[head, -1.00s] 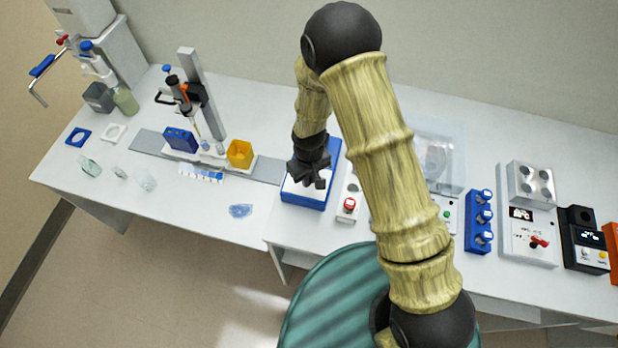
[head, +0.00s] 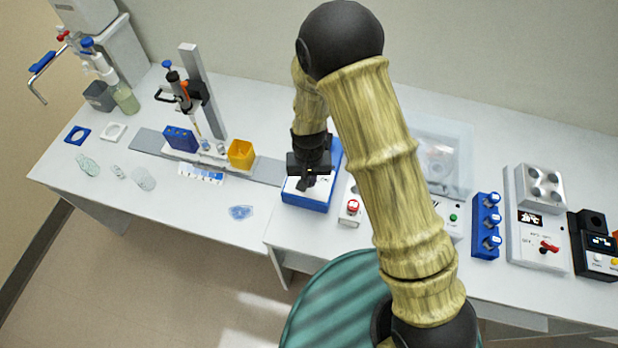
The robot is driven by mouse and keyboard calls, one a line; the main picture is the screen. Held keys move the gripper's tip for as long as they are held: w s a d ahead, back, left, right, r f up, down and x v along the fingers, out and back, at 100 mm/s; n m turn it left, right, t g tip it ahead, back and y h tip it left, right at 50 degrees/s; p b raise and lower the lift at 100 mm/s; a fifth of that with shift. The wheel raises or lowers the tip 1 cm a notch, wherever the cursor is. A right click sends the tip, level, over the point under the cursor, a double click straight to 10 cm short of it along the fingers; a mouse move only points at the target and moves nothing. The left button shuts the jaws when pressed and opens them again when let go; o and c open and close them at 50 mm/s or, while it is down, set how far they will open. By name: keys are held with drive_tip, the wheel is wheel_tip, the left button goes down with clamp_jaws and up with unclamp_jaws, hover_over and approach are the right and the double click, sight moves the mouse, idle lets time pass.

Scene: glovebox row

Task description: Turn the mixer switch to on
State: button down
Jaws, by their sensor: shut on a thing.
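A blue box with a white top (head: 308,202), which looks like the mixer, stands on the bench at the middle of the head view. My gripper (head: 306,184) points down over its white top. The fingers are closed together low at this top, shut on a small part there that appears to be the mixer switch. The fingers hide that part, so I cannot tell which way it is turned.
A white box with a red knob (head: 352,207) stands just right of the blue box. Further right are a blue rack (head: 486,226) and a white hotplate with a red switch (head: 548,246). A yellow box (head: 241,153) and a pipette stand are left. A blue crumpled piece (head: 241,212) lies near the front edge.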

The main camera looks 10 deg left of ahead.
drive_tip(key=c, duration=1.5)
unclamp_jaws()
wheel_tip(320, 180, up, 17)
drive_tip(key=b, duration=0.3)
drive_tip(key=shift+r+b, duration=0.2)
drive_tip(key=shift+b, duration=0.15)
drive_tip(key=shift+d, duration=0.1)
drive_tip(key=s+d+m+t, duration=0.1)
drive_tip(key=s+d, duration=0.1)
drive_tip(key=d, duration=0.6)
drive_tip(key=s+d+m, duration=0.1)
drive_tip(key=s+d, duration=0.1)
drive_tip(key=d, duration=0.6)
drive_tip(key=s+d+t, duration=0.1)
drive_tip(key=s+d, duration=0.1)
drive_tip(key=d, duration=0.6)
drive_tip(key=shift+d+r+m+t, duration=0.1)
drive_tip(key=shift+d+m+t, duration=0.1)
drive_tip(key=shift+m+t, duration=0.15)
